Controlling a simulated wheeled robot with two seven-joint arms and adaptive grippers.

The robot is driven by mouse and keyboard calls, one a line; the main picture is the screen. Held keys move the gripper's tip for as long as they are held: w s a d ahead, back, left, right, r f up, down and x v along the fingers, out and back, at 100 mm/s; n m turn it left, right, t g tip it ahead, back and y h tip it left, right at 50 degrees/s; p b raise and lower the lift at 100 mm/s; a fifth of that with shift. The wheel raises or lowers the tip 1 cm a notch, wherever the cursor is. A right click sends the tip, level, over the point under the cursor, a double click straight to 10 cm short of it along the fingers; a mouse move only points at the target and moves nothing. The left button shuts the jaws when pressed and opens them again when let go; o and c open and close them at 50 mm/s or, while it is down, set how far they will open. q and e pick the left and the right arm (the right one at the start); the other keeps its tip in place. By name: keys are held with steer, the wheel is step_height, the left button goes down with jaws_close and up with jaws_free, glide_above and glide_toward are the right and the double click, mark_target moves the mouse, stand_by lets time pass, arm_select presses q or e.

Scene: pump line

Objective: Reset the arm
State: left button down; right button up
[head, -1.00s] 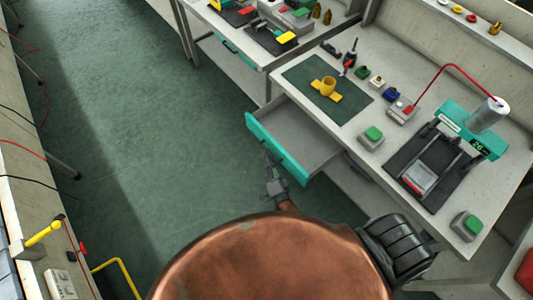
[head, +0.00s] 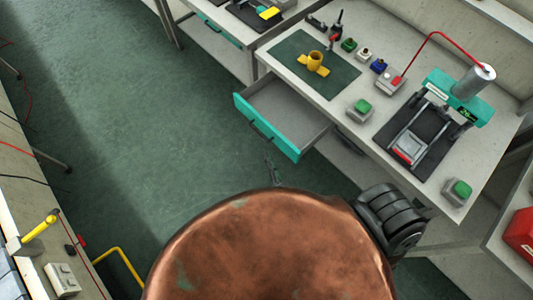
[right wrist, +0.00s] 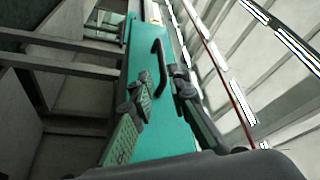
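My right gripper (head: 269,162) shows only in small part in the head view, in front of the drawer. My copper-coloured body hides the rest of that arm. The teal drawer front (head: 268,128) belongs to a drawer pulled open under the workbench. My left gripper is not in view.
The workbench (head: 345,105) carries a green mat (head: 290,58) with a yellow part (head: 313,64), several button boxes and a teal press (head: 458,98). Another bench stands at the top. Green floor (head: 140,130) is clear to the left. A yellow rail (head: 118,260) stands at the lower left.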

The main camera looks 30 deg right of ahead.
steer(key=s+d+f+n+g+y, duration=0.1)
steer(key=s+f+n+g, duration=0.3)
steer(key=f, duration=0.6)
steer(key=s+f+n+g+y, duration=0.1)
steer(key=s+f+n+g, duration=0.15)
steer(key=s+f, duration=0.6)
steer(key=s+d+f+n+g+y, duration=0.1)
steer(key=s+f+n+g+y, duration=0.2)
steer(key=f, duration=1)
steer(key=s+d+f+n+g+h, duration=0.1)
steer(key=s+d+f+g, duration=0.2)
steer(key=s, duration=0.5)
steer(key=s+d+f+n+g+h, duration=0.1)
steer(key=s+d+f+n+g, duration=0.1)
steer(key=s, duration=0.7)
steer(key=s+d+f+n+g+h, duration=0.1)
steer(key=s+d+f+g, duration=0.3)
steer(key=s, duration=0.5)
step_height(320, 180, down, 3)
steer(key=shift+s+d+r+n+g, duration=0.1)
steer(key=shift+s+d+n+g, duration=0.05)
steer(key=shift+n+g, duration=0.45)
